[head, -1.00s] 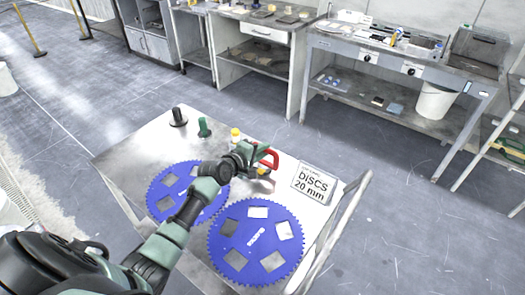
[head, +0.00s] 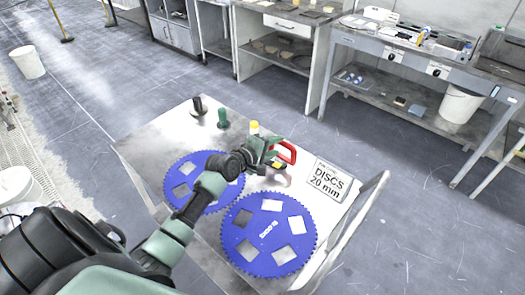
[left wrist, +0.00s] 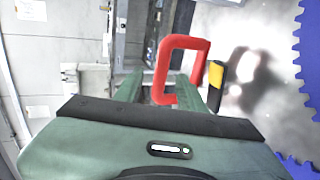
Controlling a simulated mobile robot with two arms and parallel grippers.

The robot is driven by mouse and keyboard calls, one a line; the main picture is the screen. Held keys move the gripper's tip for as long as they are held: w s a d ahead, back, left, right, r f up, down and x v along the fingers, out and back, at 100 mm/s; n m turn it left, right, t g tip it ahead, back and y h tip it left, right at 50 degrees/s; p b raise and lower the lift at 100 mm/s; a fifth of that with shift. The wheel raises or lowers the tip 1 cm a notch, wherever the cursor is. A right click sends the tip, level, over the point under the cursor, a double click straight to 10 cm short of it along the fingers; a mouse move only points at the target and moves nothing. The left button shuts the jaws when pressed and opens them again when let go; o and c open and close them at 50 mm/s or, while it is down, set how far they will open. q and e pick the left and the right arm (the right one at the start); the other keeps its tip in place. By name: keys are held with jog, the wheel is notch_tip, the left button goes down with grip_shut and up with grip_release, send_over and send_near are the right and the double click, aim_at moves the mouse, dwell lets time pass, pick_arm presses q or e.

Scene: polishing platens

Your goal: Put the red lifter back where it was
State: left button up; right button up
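The red lifter (head: 287,152) shows as a red looped handle at the far part of the metal table (head: 150,145), left of the sign. My left gripper (head: 270,150) is at this handle, above the blue discs. In the left wrist view, the red handle (left wrist: 163,75) sits between the two green fingers of my left gripper (left wrist: 172,92), which look closed against it. Its lower end is hidden, so I cannot tell whether it touches the table. My right gripper is out of view.
A black knob (head: 198,106), a green knob (head: 223,119) and a yellow-topped piece (head: 254,127) stand in a row left of the lifter. Two blue toothed discs (head: 268,234) lie nearer. A "DISCS 20 mm" sign (head: 329,181) stands right. Benches line the back.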

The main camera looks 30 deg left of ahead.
pick_arm(q)
jog(key=v, duration=0.8)
jog(key=shift+s, duration=0.3)
jog(key=shift+r, duration=0.1)
